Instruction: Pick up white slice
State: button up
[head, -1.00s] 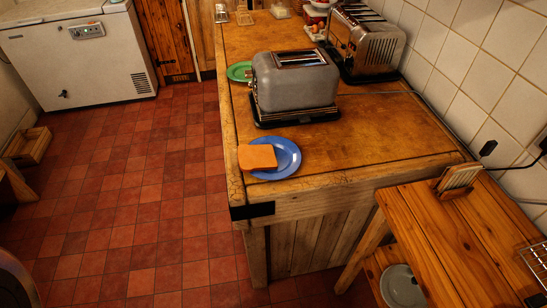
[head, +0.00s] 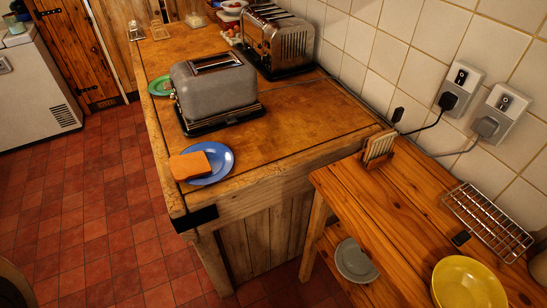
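A pale, cream-coloured slice (head: 380,143) stands upright in a small wooden rack (head: 366,158) on the pine shelf unit at the right. It is the palest slice I can make out; whether it is one slice or more is hard to tell. An orange-brown slice (head: 189,166) lies on a blue plate (head: 221,160) at the near end of the worktop, partly over the plate's left rim. My gripper is not in view.
A grey toaster (head: 214,87) and a chrome toaster (head: 276,42) stand on the worktop (head: 290,120). The pine shelf (head: 400,208) holds a wire rack (head: 488,220) and a yellow bowl (head: 467,284). A grey plate (head: 355,261) sits lower. Tiled floor at left is clear.

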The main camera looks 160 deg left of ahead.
aim_at(185, 166)
jog(key=z, duration=1.7)
jog(key=k, duration=0.95)
jog(key=z, duration=2.15)
